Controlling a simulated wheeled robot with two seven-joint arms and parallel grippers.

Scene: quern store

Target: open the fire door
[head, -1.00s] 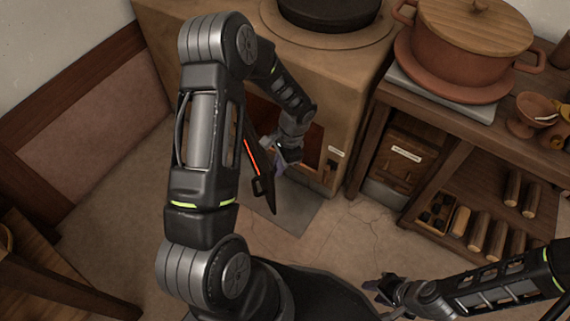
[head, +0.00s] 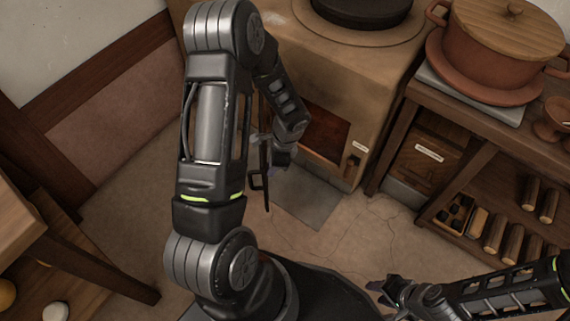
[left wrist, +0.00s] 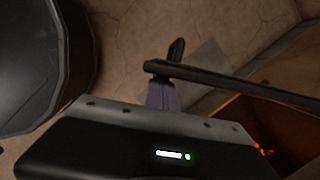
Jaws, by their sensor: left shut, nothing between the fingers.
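The fire door (head: 265,172) of the clay stove is a thin dark panel, seen almost edge-on, standing out from the stove front. Its dark handle (head: 256,183) sticks out to the left. The fire opening (head: 326,134) is uncovered, with a reddish-brown inside. My left gripper (head: 272,169) is shut and empty, on the stove side of the door, close against it. In the left wrist view its purplish fingers (left wrist: 162,97) are at the dark door bar (left wrist: 230,83); contact is hard to tell. My right gripper (head: 382,292) is low at the right, away from the door, its jaws unclear.
The stove (head: 370,85) carries a dark round plate. To its right a wooden shelf (head: 472,150) holds a lidded clay pot (head: 500,55) and several log pieces. A wooden table (head: 30,235) stands at the left. The floor (head: 125,205) between table and stove is clear.

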